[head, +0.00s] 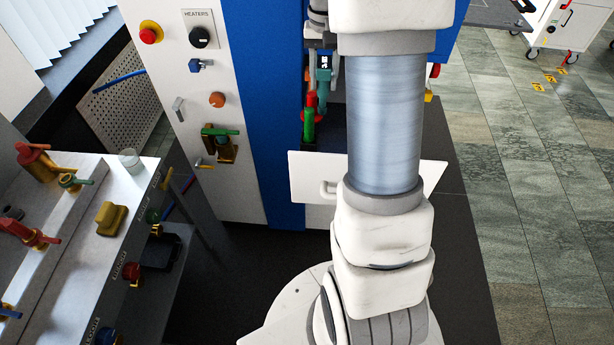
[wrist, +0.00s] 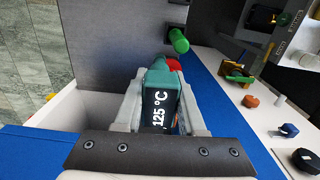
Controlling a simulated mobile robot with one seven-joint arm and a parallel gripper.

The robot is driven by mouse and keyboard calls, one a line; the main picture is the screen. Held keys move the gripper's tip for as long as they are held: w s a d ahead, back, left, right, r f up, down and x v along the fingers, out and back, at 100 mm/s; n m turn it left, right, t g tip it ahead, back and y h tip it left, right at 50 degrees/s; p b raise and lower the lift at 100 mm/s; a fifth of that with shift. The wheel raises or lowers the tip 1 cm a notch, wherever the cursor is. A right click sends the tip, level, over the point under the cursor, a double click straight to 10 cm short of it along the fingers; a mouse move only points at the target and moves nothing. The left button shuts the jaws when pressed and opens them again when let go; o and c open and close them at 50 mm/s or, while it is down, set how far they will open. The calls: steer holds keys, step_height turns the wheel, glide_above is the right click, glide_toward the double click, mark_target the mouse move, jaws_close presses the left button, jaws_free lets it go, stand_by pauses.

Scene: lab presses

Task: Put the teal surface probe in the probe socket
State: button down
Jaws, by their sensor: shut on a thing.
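The teal surface probe (wrist: 163,78) is between the two fingers of my gripper (wrist: 160,84) in the wrist view. Its dark display reads 125 °C and faces the wrist camera. In the head view the probe (head: 323,76) shows in front of the blue panel, left of my arm. My gripper is shut on it, and the fingers partly cover its sides. I cannot clearly pick out the probe socket. The probe's far end is hard to see against a red part (wrist: 174,63) and a green cylinder (wrist: 178,40) just beyond it.
A white panel with a handle (head: 300,187) sticks out below the probe. The press front (head: 190,110) carries knobs, a red button (head: 151,32) and a green-handled brass fitting (head: 221,144). A bench (head: 75,225) with valves stands at left. Open tiled floor (head: 535,190) lies at right.

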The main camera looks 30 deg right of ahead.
steer(key=shift+s+d+r, duration=0.3)
steer(key=shift+s+d, duration=0.1)
steer(key=shift+s, duration=0.25)
steer(key=s+a+f, duration=0.6)
steer(key=a+f, duration=0.3)
steer(key=f, duration=0.1)
steer(key=shift+s+a+f, duration=0.2)
steer(key=shift+f, duration=0.15)
steer(key=shift+f, duration=0.2)
steer(key=c, duration=0.5)
jaws_free()
steer(key=shift+r, duration=0.15)
